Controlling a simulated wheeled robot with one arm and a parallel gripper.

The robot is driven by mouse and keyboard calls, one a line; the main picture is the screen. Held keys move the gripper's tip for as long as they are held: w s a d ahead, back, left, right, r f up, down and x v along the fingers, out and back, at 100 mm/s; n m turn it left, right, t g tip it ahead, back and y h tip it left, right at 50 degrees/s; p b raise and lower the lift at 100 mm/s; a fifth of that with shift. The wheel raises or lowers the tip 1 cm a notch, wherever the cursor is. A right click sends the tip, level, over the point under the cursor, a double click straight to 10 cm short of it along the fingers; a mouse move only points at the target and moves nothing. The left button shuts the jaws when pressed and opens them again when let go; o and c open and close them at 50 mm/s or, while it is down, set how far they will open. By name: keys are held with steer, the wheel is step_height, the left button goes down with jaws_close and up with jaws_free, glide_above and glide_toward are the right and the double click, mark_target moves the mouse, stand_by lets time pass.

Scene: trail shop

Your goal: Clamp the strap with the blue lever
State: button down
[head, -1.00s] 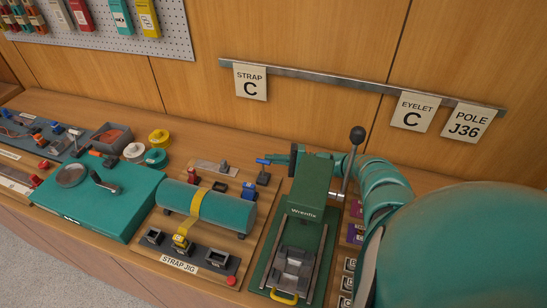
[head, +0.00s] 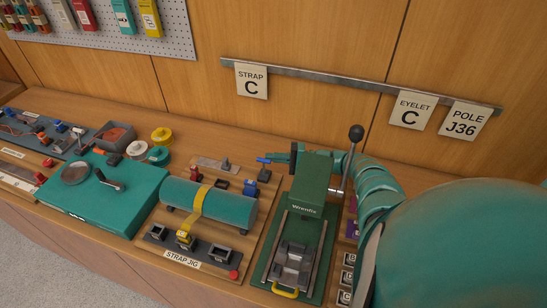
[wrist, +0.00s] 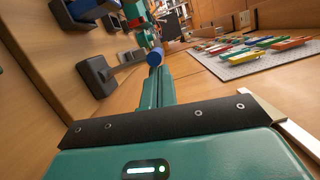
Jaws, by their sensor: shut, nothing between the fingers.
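The strap jig (head: 152,246) stands on the counter. A yellow strap (head: 199,203) runs over its teal roll (head: 230,208) down to a yellow buckle piece (head: 185,239). The blue lever (head: 262,160) sits at the jig's back right, above a dark block (head: 264,175). In the wrist view the blue lever's round end (wrist: 155,57) is just beyond my fingertips, with a grey stem running to its dark block (wrist: 97,75). My gripper (head: 276,160) is shut and empty, right beside the lever; whether it touches cannot be told.
A green press (head: 306,208) with a tall black-knobbed handle (head: 356,133) stands right of the jig, in front of part of my arm. A teal case (head: 125,200) lies left. A blue clamp piece (head: 249,189) stands near the lever. The wooden wall is close behind.

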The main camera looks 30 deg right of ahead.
steer(key=b+v, duration=0.2)
steer(key=v, duration=0.3)
steer(key=b+v, duration=0.3)
steer(key=v, duration=0.2)
steer(key=b+v, duration=0.2)
steer(key=v, duration=0.3)
steer(key=shift+s+d+f, duration=0.15)
steer(key=shift+d+f, duration=0.2)
steer(key=shift+s+d+r+b, duration=0.1)
steer(key=shift+s+d+b, duration=0.35)
steer(key=shift+b, duration=0.1)
steer(key=shift+d+r, duration=0.1)
steer(key=shift+d, duration=0.05)
steer(key=shift+r, duration=0.15)
